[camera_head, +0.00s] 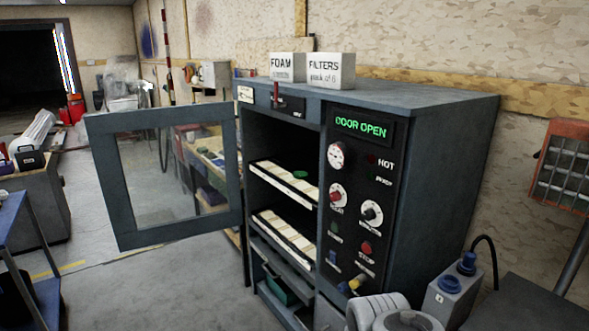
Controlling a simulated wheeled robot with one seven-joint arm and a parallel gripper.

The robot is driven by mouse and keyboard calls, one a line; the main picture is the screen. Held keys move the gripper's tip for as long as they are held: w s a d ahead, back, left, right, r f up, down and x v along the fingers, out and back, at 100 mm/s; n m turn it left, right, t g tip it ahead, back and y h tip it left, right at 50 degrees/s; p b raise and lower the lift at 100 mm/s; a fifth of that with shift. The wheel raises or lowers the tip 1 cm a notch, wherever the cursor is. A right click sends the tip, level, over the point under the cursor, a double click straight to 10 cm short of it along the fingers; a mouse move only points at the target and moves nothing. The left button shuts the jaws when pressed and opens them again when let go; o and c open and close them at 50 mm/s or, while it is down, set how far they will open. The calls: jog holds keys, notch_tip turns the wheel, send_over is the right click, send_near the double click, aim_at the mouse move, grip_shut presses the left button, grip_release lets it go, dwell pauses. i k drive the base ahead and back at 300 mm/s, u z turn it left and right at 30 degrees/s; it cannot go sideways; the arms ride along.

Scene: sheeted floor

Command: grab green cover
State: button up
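A small flat green piece (300,174), which looks like the green cover, lies on the upper tray (270,178) inside the open oven-like cabinet (410,98). Pale blocks line this tray. A lower tray (284,237) also carries pale blocks, and I see no green piece on it. A darker green object (280,290) sits in the bottom compartment, partly hidden in shadow. My gripper is not in view; only rounded pale grey parts, likely of my arm, show at the bottom edge.
The cabinet's glazed door (222,170) stands wide open to the left. The control panel (352,200) reads "DOOR OPEN". Boxes marked FOAM (287,67) and FILTERS (331,70) stand on top. A grey button box (452,292) is at lower right. Floor at front left is clear.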

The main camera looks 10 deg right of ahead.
aim_at(299, 175)
jog(key=u, duration=0.65)
jog(key=i, duration=1.05)
jog(key=u, duration=0.65)
jog(key=i, duration=1.1)
jog(key=z, duration=0.55)
jog(key=i, duration=0.95)
jog(key=z, duration=0.1)
